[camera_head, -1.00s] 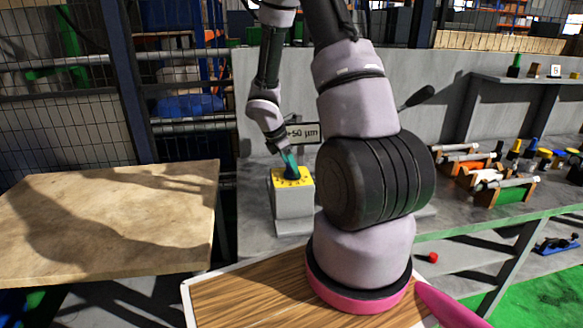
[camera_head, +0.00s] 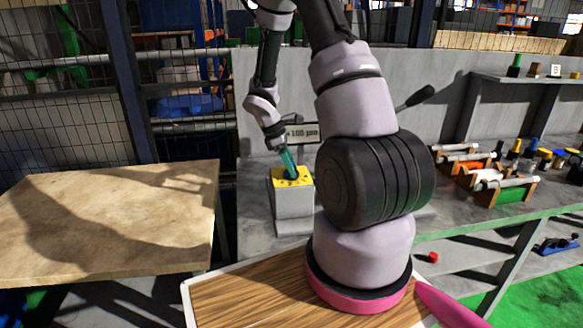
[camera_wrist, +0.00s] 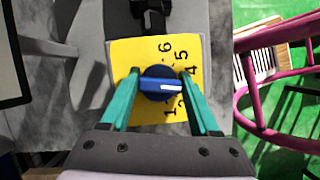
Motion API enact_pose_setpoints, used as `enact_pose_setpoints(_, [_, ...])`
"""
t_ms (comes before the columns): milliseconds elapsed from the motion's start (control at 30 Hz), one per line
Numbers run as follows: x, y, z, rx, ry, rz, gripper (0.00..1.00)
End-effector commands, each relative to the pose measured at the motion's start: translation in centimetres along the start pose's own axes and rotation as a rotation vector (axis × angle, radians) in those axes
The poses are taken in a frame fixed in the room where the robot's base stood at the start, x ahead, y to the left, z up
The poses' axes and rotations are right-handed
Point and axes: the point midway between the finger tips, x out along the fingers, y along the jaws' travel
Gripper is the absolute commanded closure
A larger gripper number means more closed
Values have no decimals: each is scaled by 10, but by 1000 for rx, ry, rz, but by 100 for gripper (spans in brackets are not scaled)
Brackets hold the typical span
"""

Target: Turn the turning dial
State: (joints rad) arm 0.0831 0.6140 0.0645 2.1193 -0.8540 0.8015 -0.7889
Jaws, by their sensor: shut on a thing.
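The turning dial (camera_wrist: 160,84) is a round dark blue knob with a lighter blue grip bar across it. It sits on a yellow plate (camera_wrist: 130,60) with black numbers, of which 1, 4, 5 and 6 can be read. In the head view the yellow plate (camera_head: 305,178) tops a grey box (camera_head: 294,204) on the bench. My gripper (camera_wrist: 161,84) has its two teal fingers on either side of the knob, shut on it. In the head view my gripper (camera_head: 290,165) reaches down onto the plate and mostly hides the knob.
A black-ended lever (camera_head: 415,97) sticks out behind my arm. Wooden holders with rods (camera_head: 490,180) stand on the bench at right. A bare wooden table (camera_head: 110,215) is at left. A wire fence stands behind it.

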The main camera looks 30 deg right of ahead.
Motion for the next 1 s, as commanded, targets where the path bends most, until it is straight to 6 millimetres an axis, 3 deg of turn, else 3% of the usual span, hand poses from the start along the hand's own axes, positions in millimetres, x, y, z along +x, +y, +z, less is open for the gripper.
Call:
enact_pose_setpoints(667, [-1,0,0,79,1,-31,93])
enact_pose_setpoints(700, [-1,1,0,79,1,-31,34])
enact_pose_setpoints(767, [-1,0,0,79,1,-31,11])
enact_pose_setpoints(1000, [0,0,0,78,0,-31,10])
